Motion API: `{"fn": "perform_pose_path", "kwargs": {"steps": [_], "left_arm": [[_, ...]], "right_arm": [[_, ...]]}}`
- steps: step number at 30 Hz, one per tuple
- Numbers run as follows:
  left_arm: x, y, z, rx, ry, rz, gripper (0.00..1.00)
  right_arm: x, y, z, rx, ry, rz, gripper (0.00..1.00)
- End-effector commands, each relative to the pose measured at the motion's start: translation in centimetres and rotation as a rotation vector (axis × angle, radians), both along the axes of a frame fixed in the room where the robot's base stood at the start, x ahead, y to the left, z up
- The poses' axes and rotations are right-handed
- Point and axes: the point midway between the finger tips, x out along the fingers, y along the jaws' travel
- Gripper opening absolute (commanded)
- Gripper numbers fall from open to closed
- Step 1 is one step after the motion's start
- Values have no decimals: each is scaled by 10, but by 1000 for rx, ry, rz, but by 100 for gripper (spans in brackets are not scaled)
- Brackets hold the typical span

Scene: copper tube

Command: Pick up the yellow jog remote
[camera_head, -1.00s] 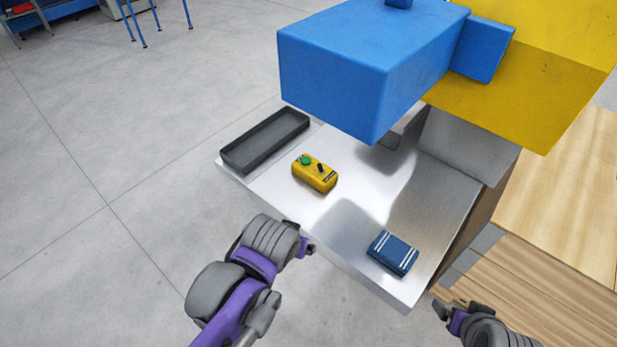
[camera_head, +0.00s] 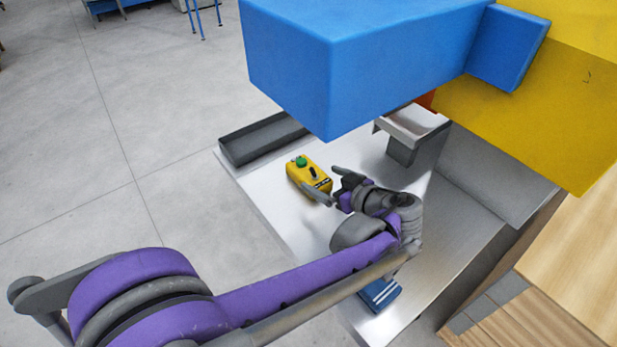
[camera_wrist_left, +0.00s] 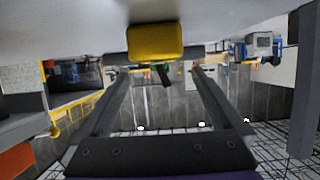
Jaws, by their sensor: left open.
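The yellow jog remote (camera_head: 304,174), with a green button and a dark knob, lies on the shiny metal tray surface (camera_head: 272,208). In the left wrist view the remote (camera_wrist_left: 155,42) is beyond and between the fingertips. My left gripper (camera_head: 321,178) is open, with its fingers pointing at the near right end of the remote; one fingertip overlaps that end in the head view. In the left wrist view the open gripper (camera_wrist_left: 161,73) has nothing between its fingers. I cannot tell whether a finger touches the remote. My right gripper is not in view.
A dark open tray (camera_head: 262,140) lies behind the remote. A large blue machine block (camera_head: 330,65) hangs over the back of the surface. A blue box with white stripes (camera_head: 380,296) lies nearer, partly hidden by my left arm. A wooden surface (camera_head: 570,270) is at right.

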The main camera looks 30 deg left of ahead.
Motion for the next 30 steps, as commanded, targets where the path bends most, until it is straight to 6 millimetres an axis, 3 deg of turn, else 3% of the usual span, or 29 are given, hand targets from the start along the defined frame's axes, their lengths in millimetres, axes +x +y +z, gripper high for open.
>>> {"fn": "perform_pose_path", "kwargs": {"steps": [18,26,30], "left_arm": [[27,61,-28,-1,2,-1,100],[29,64,-30,-1,2,-3,100],[29,64,-30,-1,2,-3,78]], "right_arm": [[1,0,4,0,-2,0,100],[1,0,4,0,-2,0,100],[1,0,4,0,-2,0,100]]}}
